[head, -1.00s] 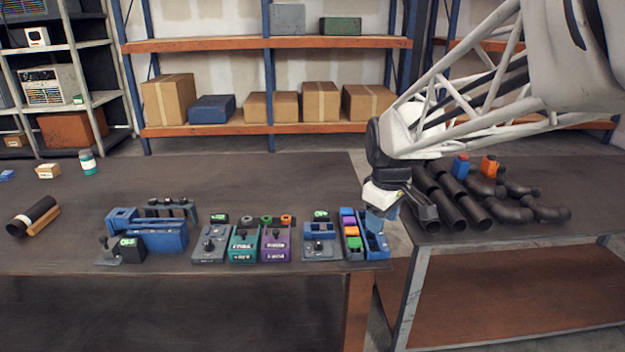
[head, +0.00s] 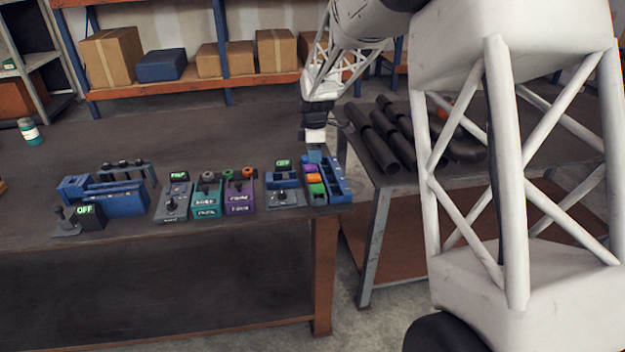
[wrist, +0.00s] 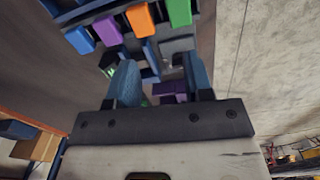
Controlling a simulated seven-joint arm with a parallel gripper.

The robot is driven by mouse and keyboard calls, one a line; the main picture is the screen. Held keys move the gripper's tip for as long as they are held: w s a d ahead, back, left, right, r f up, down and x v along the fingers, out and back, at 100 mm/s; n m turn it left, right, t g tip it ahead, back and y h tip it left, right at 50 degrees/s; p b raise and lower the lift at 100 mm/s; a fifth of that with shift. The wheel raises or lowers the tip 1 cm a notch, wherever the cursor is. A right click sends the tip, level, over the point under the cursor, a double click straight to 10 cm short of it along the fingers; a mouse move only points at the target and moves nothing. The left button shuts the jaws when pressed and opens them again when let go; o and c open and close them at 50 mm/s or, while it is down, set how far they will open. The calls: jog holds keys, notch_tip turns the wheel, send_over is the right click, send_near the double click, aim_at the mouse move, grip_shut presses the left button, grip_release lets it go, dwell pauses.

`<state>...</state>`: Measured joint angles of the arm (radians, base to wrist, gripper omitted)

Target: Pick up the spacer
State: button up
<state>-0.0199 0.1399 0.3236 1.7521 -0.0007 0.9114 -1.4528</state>
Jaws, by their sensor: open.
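Small purple, orange, green and blue blocks that look like spacers stand in a row in a blue rack (head: 341,190) at the right end of the near table. The orange block (head: 315,178) is in the middle of the row. In the wrist view the purple block (wrist: 108,31), orange block (wrist: 140,19) and green block (wrist: 179,12) show at the top, beyond the fingertips. I cannot tell which one is the spacer meant. My gripper (head: 314,155) is at the rack's far end, blue fingers pointing down. Its fingers (wrist: 163,80) are apart, with nothing held.
Left of the rack stand a grey-blue lever unit (head: 284,190), purple box (head: 240,197), teal box (head: 207,200) and another lever unit (head: 174,203). A blue fixture (head: 115,199) is farther left. Dark pipes (head: 372,140) lie on the right table, across a gap.

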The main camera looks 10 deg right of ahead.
aim_at(313, 176)
jog(key=shift+w+a+f+n, duration=0.15)
jog(key=shift+w+f+n, duration=0.45)
jog(key=shift+w+f, duration=0.75)
jog(key=shift+f, duration=1.2)
jog(key=shift+w+d+f, duration=0.1)
jog(key=shift+f, duration=1.2)
jog(key=shift+d+f, duration=0.1)
jog(key=shift+f, duration=1.2)
jog(key=c, duration=0.8)
jog(key=shift+r, duration=0.1)
jog(key=shift+r, duration=4.9)
